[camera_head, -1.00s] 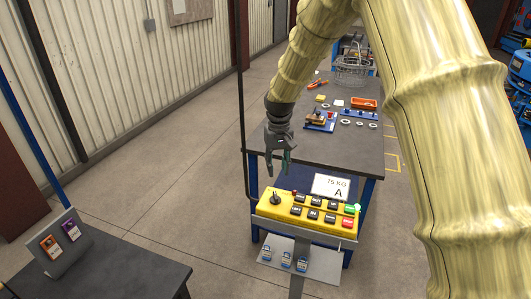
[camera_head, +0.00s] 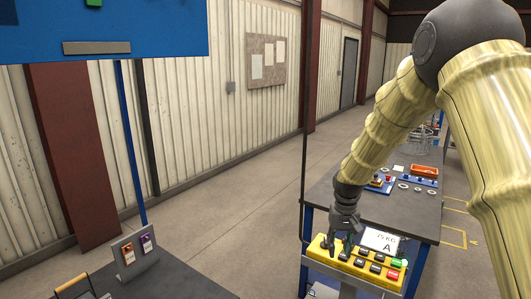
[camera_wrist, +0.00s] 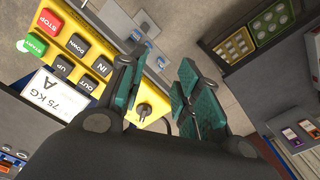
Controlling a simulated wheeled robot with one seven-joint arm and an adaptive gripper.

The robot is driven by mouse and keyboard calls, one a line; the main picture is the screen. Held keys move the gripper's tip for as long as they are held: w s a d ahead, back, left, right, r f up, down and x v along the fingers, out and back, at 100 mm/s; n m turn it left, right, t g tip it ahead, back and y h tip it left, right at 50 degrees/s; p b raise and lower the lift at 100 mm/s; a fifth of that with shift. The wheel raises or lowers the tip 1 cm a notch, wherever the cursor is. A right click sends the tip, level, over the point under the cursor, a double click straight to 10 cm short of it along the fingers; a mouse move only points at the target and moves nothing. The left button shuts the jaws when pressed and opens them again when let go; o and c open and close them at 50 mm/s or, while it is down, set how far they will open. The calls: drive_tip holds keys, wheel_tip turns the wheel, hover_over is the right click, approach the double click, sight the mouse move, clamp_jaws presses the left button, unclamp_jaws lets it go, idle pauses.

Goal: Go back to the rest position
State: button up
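My gripper (camera_head: 341,240) hangs from the arm, fingers down, in front of the left end of the yellow control panel (camera_head: 351,272) in the head view. It hides part of that end. In the wrist view my gripper (camera_wrist: 160,88) has two green-padded fingers apart with nothing between them. The panel also shows in the wrist view (camera_wrist: 88,20), with buttons marked STOP, START, UP, DOWN, IN and OUT. A dark rotary knob (camera_wrist: 143,110) on the panel is close to the left finger; I cannot tell whether they touch.
A white card reading 75 KG A (camera_head: 381,240) stands behind the panel. The dark workbench (camera_head: 425,210) beyond carries an orange tray (camera_head: 425,171) and small parts. A dark table (camera_head: 165,280) with a card stand (camera_head: 135,252) is at the lower left. Open floor lies between.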

drive_tip(key=s+f+b, duration=0.1)
drive_tip(key=s+f, duration=0.6)
drive_tip(key=f, duration=0.6)
drive_tip(key=s+f+b, duration=0.1)
drive_tip(key=s+f, duration=0.7)
drive_tip(key=f, duration=0.6)
drive_tip(key=s+f+b, duration=0.1)
drive_tip(key=s+f, duration=0.3)
drive_tip(key=s, duration=0.6)
drive_tip(key=s+f+b, duration=0.1)
drive_tip(key=s+f, duration=0.4)
drive_tip(key=s, duration=0.6)
drive_tip(key=s+f+b, duration=0.1)
drive_tip(key=s+f, duration=0.3)
drive_tip(key=s, duration=0.7)
drive_tip(key=shift+f, duration=0.2)
